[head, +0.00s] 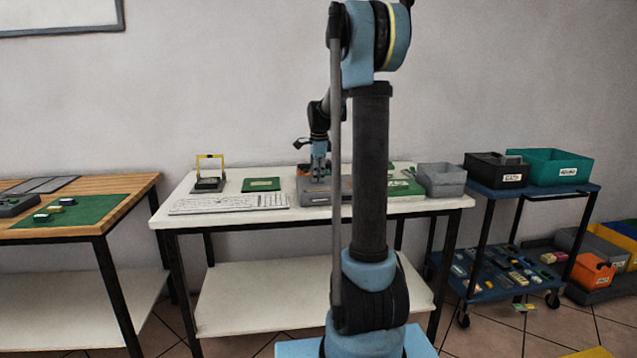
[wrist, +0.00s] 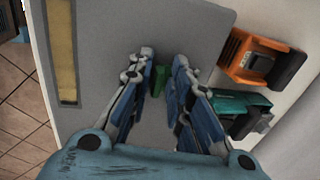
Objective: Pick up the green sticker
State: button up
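A small green piece, which looks like the green sticker (wrist: 160,82), shows between my fingertips in the wrist view. It lies over a grey surface (wrist: 105,25), and its lower part is partly framed by the blue finger pads. My gripper (wrist: 164,78) points down with its fingers apart on either side of the green piece; I see no clear grip on it. In the head view my gripper (head: 320,176) is low over a grey box (head: 318,198) on the white table (head: 240,220). The sticker cannot be made out there.
In the wrist view an orange block (wrist: 246,55) and a teal block (wrist: 232,108) stand right of the fingers; a yellow strip (wrist: 62,50) lies left.

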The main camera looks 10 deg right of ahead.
jog(key=c, duration=0.4)
grip_shut()
notch_tip(320, 180, up, 14)
jog(key=w, duration=0.2)
dwell(1.1)
